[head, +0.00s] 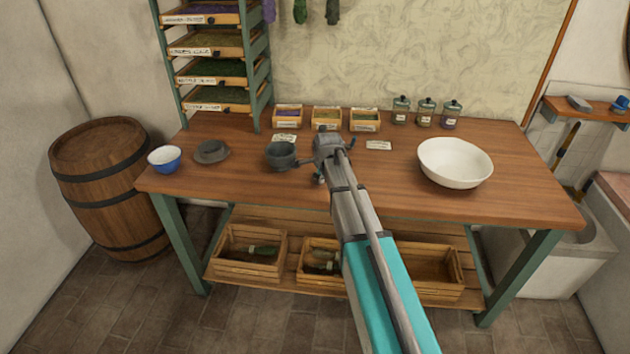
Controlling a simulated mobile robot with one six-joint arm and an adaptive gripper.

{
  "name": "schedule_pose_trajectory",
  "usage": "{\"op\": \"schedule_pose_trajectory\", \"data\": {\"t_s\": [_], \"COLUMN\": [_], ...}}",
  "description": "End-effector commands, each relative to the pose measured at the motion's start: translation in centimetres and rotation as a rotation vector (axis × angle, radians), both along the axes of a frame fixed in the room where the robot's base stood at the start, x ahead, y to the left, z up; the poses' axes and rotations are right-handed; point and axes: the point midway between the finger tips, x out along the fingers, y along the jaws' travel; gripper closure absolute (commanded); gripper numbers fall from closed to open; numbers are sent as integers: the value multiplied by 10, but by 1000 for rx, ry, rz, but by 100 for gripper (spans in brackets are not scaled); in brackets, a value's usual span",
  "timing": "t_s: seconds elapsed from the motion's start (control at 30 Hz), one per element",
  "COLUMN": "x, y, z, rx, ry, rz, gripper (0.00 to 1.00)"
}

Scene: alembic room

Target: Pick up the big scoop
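I cannot make out a big scoop in the head view. My gripper (320,170) is above the middle of the wooden table (240,185), just right of a dark grey mortar-like bowl (281,155). It is seen from behind and is small, so its opening and anything between its fingers cannot be made out. A thin dark piece reaches from the gripper toward the bowl; I cannot tell whether it is a finger or a handle. My arm hides part of the table's front middle.
A blue-and-white bowl (165,159) and a dark dish (211,152) stand left. A large white bowl (454,163) stands right. Small boxes (327,118) and lidded jars (426,112) line the back. A drawer rack (256,70) rises at back left. Crates (250,254) sit below.

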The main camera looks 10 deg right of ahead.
Motion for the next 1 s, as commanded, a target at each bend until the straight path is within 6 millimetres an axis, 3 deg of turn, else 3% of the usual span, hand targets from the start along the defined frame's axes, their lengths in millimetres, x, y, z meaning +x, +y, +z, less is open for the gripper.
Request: {"op": "schedule_pose_trajectory", "data": {"t_s": [0.1, 0.67, 1.0], "x": [0, 0, 0], "y": [0, 0, 1], "z": [0, 4, 26], "rx": [0, 0, 0], "ry": [0, 0, 0], "rz": [0, 0, 1], "gripper": [100, 100, 100]}}
